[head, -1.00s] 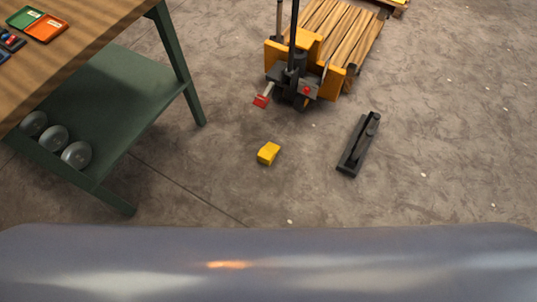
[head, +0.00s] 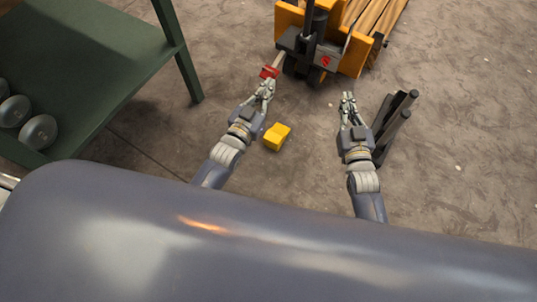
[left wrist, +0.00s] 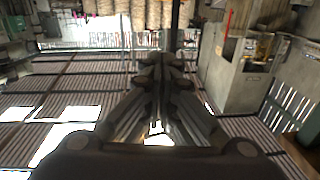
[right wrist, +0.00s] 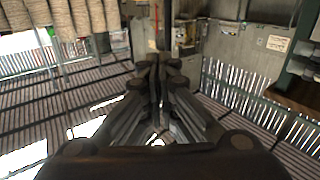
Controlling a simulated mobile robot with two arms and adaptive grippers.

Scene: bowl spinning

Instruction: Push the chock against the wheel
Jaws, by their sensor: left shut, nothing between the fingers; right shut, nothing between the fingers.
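The yellow chock (head: 277,137) lies on the concrete floor in the middle of the head view. The pallet jack (head: 347,55) stands beyond it, with a dark wheel (head: 316,76) low at its near end. A clear strip of floor separates chock and wheel. My left gripper (head: 268,86) is shut and empty; in the picture it is up and left of the chock, close to the jack's red pedal (head: 269,72). My right gripper (head: 348,98) is shut and empty, right of the chock. Neither wrist view shows the chock or the wheel.
A black floor-standing part (head: 397,120) with upright bars is just right of my right gripper. A green bench shelf (head: 80,80) with several grey round weights (head: 38,132) stands at left. The floor at right is open.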

